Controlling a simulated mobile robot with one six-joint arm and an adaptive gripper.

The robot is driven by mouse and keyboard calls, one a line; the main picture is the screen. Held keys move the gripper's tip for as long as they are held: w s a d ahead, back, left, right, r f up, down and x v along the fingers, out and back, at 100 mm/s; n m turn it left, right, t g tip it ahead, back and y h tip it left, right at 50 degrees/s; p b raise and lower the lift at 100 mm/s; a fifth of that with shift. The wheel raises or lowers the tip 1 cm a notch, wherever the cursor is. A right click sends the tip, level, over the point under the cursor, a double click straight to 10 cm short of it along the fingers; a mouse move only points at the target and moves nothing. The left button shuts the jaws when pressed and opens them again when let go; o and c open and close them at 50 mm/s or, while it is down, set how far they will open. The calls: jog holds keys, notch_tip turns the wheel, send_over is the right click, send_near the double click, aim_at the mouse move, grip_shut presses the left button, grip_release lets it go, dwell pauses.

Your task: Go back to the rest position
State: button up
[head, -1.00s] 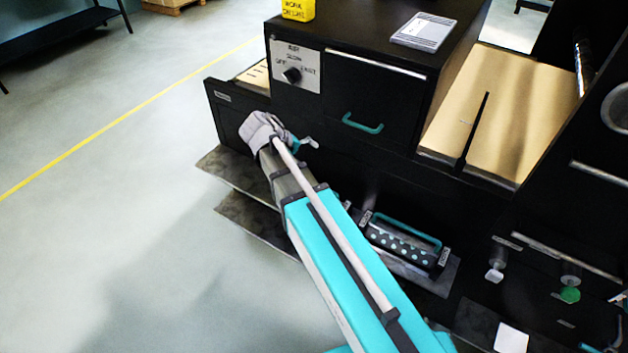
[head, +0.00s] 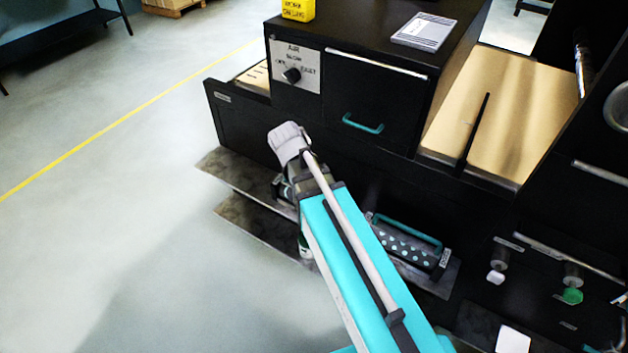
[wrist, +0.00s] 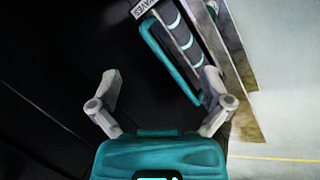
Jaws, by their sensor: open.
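My gripper (wrist: 160,88) is open in the wrist view, its two grey fingers spread with nothing between their tips. A bent teal handle (wrist: 168,62) and a dark roller with pale stripes (wrist: 182,32) show ahead of it, under a partly readable label. I cannot tell how far the fingers are from them. In the head view my arm reaches from the bottom middle to the front of the black cabinet (head: 345,85), its grey wrist joint in front of the lower left drawer front. The fingers are mostly hidden behind the arm there.
The open drawer (head: 238,120) stands out at the cabinet's left. A dotted roller with a teal handle (head: 408,228) sits on a low shelf right of my arm. Grey shelf plates (head: 228,172) jut out at the left. The floor (head: 120,230) further left is clear.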

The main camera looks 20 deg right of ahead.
jog(key=shift+s, duration=0.1)
dwell(0.3)
jog(key=s+a+f+m+y, duration=0.1)
jog(key=s+y, duration=0.3)
jog(key=s, duration=0.1)
jog(key=shift+s+a+f, duration=0.15)
jog(key=shift+s+f, duration=0.05)
jog(key=shift+s, duration=0.2)
dwell(1.0)
